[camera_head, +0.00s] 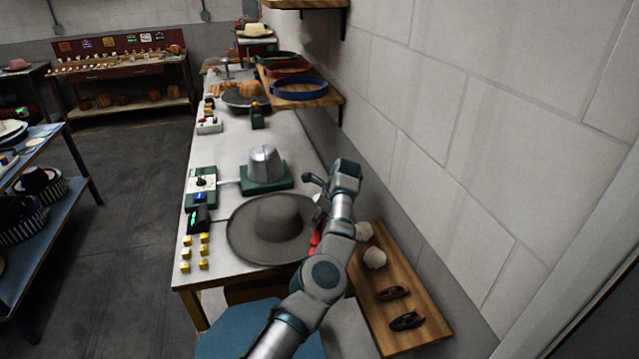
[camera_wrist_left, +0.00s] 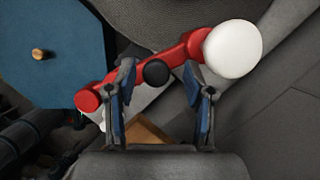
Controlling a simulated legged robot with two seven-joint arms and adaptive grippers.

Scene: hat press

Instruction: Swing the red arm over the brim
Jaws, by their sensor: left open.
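The grey wide-brimmed hat (camera_head: 272,228) lies on the near end of the workbench. The red arm (camera_head: 315,240) shows as a small red piece by the hat's right brim, mostly hidden behind my arm. In the left wrist view the red arm (camera_wrist_left: 172,56) runs from a round red end (camera_wrist_left: 88,100) to a large white ball (camera_wrist_left: 232,48), close to the hat's brim (camera_wrist_left: 150,22). My left gripper (camera_head: 316,190) is open over the red arm. A black knob (camera_wrist_left: 155,72) appears between its fingertips (camera_wrist_left: 160,76); I cannot tell whether they touch. My right gripper is out of view.
A metal block on a green base (camera_head: 264,170), control boxes (camera_head: 200,188) and yellow pieces (camera_head: 194,252) share the bench (camera_head: 225,150). A wooden shelf (camera_head: 415,300) is right of my arm, along the wall. A blue stool top (camera_wrist_left: 50,50) is near the bench front.

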